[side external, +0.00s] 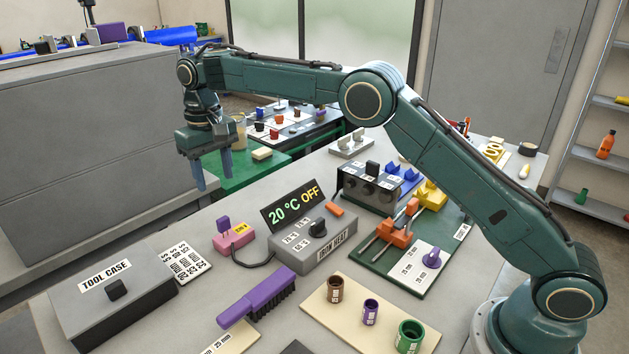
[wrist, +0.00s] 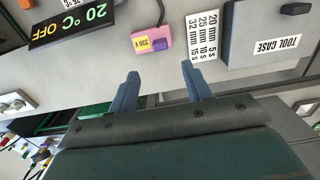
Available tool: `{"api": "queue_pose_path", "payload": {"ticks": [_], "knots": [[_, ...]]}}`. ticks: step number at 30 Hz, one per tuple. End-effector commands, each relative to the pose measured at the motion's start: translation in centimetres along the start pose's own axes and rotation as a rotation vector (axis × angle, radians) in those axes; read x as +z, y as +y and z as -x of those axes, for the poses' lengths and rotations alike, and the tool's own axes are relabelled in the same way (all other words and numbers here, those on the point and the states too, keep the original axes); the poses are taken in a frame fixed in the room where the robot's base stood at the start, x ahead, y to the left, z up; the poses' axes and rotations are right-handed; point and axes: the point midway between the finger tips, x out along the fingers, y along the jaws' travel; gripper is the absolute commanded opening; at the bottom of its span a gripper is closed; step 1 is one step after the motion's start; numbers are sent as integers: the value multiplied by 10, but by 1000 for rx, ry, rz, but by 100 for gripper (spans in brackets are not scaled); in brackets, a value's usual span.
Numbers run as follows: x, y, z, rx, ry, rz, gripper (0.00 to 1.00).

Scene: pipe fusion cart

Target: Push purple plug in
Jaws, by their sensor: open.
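A pink socket block (side external: 234,238) with a yellow label sits on the grey bench, left of the iron heat box. A small purple plug (side external: 223,223) stands up at its back left side; how deep it sits I cannot tell. In the wrist view the pink block (wrist: 150,27) has a yellow 230 V label, and the purple plug (wrist: 160,44) shows at its edge nearest my fingers. My gripper (side external: 213,172) is open and empty, raised behind the block with fingers pointing down. Both blue fingers show apart in the wrist view (wrist: 160,72), touching nothing.
The iron heat box (side external: 312,240) with its 20 °C OFF display (side external: 291,207) stands right of the block, joined by a dark cable. A timing card (side external: 180,262) and tool case (side external: 112,295) lie left. A purple brush (side external: 258,297) lies in front.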

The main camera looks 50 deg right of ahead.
Motion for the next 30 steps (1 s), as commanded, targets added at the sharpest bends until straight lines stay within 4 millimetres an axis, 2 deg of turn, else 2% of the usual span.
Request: {"api": "queue_pose_path", "payload": {"ticks": [18, 24, 30], "knots": [[1, 0, -91, 1, -3, 0, 49], [0, 0, -107, 1, -1, 0, 49], [0, 0, -112, 1, 0, 0, 49]]}}
